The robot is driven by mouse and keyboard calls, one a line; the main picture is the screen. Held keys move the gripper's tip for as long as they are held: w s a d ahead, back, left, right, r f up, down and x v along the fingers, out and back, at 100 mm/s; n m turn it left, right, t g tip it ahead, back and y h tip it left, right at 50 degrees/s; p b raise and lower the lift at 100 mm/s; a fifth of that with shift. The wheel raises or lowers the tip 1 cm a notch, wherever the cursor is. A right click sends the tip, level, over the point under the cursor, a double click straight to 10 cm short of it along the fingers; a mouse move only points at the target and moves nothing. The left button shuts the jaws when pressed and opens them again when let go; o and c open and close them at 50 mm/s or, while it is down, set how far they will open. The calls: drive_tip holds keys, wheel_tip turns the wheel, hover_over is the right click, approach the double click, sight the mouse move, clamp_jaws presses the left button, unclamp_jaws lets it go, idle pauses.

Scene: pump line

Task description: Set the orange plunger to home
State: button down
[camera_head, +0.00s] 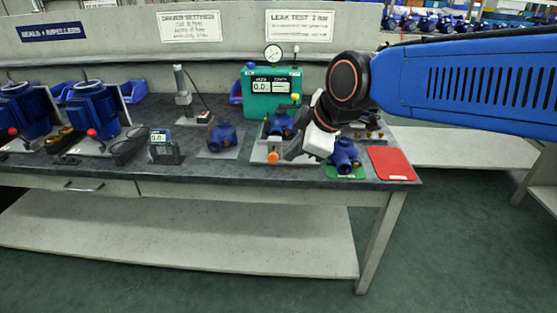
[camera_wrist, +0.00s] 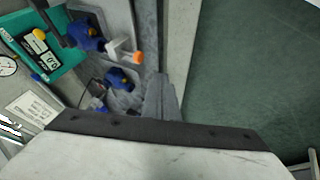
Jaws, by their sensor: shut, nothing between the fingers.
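The orange plunger (camera_head: 273,157) is a small knob at the front of a light fixture plate (camera_head: 258,153) on the bench. In the wrist view the orange plunger (camera_wrist: 137,57) sticks out from a white block, below a blue pump body (camera_wrist: 88,35). That pump (camera_head: 281,124) stands in the fixture in the head view. My gripper (camera_head: 290,154) is just right of the plunger, pointing down and left. Its grey fingers (camera_wrist: 160,92) look shut and empty in the wrist view, apart from the plunger. Whether the plunger is in or out is hard to tell.
A teal leak tester (camera_head: 272,93) with a gauge stands behind the fixture. A blue pump (camera_head: 344,153) sits on a green mat (camera_head: 345,173), near a red mat (camera_head: 392,163). Another pump (camera_head: 221,135) and a small display (camera_head: 160,137) are to the left. The bench's front edge is close.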

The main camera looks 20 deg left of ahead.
sight(277, 158)
drive_tip(key=shift+w+a+f, duration=1)
drive_tip(key=shift+w+f, duration=0.2)
drive_tip(key=shift+f, duration=0.1)
drive_tip(key=shift+w+a+f, duration=1)
drive_tip(key=shift+w+f, duration=0.25)
drive_tip(key=shift+f, duration=0.1)
drive_tip(key=shift+w+a+f, duration=1)
drive_tip(key=shift+w+f, duration=0.2)
drive_tip(key=shift+f, duration=0.1)
drive_tip(key=shift+w+a, duration=0.2)
drive_tip(key=shift+w, duration=0.55)
drive_tip(key=shift+w+a, duration=0.15)
drive_tip(key=shift+w, duration=0.55)
